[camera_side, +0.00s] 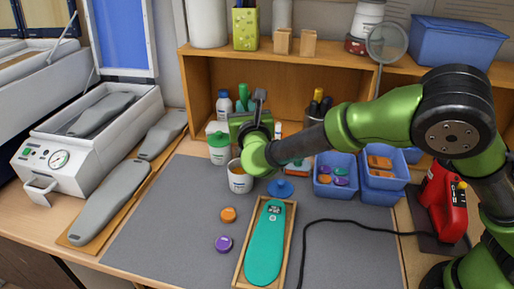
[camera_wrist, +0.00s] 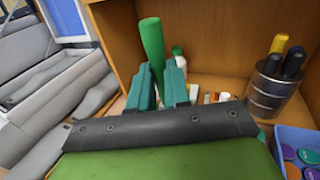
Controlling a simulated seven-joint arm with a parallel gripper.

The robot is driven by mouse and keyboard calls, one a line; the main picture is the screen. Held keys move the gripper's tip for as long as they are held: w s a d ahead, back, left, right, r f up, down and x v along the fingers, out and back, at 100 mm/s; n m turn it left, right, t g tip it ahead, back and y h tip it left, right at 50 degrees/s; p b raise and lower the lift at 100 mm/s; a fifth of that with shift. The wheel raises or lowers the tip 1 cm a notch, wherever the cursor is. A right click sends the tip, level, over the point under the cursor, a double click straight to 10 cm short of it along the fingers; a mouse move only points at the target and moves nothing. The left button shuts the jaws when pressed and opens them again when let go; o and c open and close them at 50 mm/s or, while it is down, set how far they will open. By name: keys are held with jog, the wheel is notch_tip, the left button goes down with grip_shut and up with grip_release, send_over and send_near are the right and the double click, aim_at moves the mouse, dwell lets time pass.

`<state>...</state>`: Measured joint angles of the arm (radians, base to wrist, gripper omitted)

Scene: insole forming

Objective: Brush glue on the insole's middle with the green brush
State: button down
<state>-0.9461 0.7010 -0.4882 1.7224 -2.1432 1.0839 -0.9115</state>
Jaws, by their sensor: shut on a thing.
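The teal insole (camera_side: 264,245) lies in a shallow wooden tray (camera_side: 240,273) on the grey mat. My gripper (camera_wrist: 160,85) is above the back of the mat, well behind the insole, in front of the shelf. Its two teal fingers are shut on the green brush, whose thick handle (camera_wrist: 151,42) rises between them in the wrist view. The handle also shows in the side view (camera_side: 243,91). The bristles are hidden by my gripper. A whitish cup (camera_side: 240,183) stands just below my wrist; its contents are mostly hidden.
A white jar with a green lid (camera_side: 219,155) stands beside the cup. A blue lid (camera_side: 280,188), an orange disc (camera_side: 228,214) and a purple disc (camera_side: 223,243) lie near the tray. Blue bins (camera_side: 335,190) stand at right. A black cable (camera_side: 345,224) crosses the mat's right side.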

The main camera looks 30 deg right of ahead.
jog(key=s+a+f+m+h, duration=0.1)
jog(key=s+a+f, duration=0.1)
jog(key=f, duration=0.6)
jog(key=shift+s+a+f, duration=0.15)
jog(key=shift+s+a, duration=0.2)
jog(key=shift+a, duration=0.35)
jog(key=shift+f, duration=0.6)
dwell(1.5)
notch_tip(320, 180, up, 7)
dwell(0.8)
jog(key=c, duration=1.6)
grip_release()
jog(key=shift+r, duration=0.1)
grip_shut()
